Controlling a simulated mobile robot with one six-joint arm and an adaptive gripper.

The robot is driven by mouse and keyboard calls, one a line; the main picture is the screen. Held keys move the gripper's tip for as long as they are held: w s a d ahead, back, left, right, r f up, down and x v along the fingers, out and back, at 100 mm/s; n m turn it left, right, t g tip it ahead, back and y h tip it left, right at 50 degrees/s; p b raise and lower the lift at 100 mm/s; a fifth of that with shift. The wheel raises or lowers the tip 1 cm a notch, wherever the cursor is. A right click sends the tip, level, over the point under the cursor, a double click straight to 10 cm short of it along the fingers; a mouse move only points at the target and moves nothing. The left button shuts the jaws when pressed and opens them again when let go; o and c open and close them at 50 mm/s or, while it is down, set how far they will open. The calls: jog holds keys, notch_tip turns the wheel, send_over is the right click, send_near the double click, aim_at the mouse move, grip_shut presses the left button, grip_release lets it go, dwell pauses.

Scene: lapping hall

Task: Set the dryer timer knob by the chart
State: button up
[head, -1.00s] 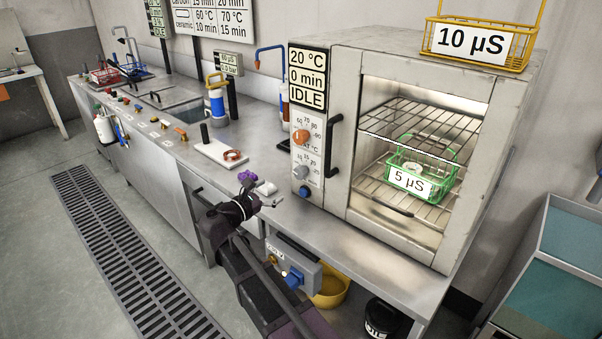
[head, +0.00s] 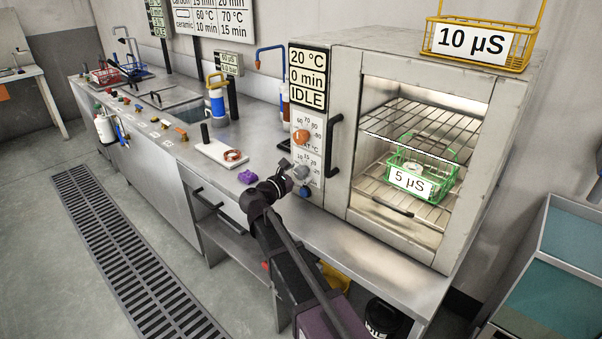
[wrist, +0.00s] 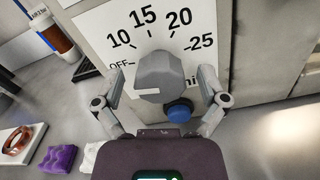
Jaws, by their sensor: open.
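The dryer (head: 345,110) is a grey cabinet with an open or glazed front. Its display (head: 307,77) reads 20 °C, 0 min, IDLE. The grey timer knob (head: 301,172) sits below the orange temperature knob (head: 301,136); in the wrist view the timer knob (wrist: 160,72) is large and faceted. Its scale shows OFF, 10, 15, 20, 25; a white mark is on its lower left. My gripper (wrist: 160,78) is open, one finger on each side of the knob, with gaps visible. The chart (head: 212,20) on the wall is cut off at the top; its ceramic row reads 60 °C 10 min, 70 °C 15 min.
A blue button (wrist: 179,111) lies just below the knob, near the right finger. The dryer's dark door handle (head: 333,145) is to the right of the panel. A purple piece (head: 247,177) and a white board (head: 216,151) with a copper ring (head: 233,155) lie on the bench.

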jog(key=shift+w+d, duration=0.15)
jog(key=shift+w, duration=0.05)
jog(key=shift+c, duration=0.2)
jog(key=c, duration=1.1)
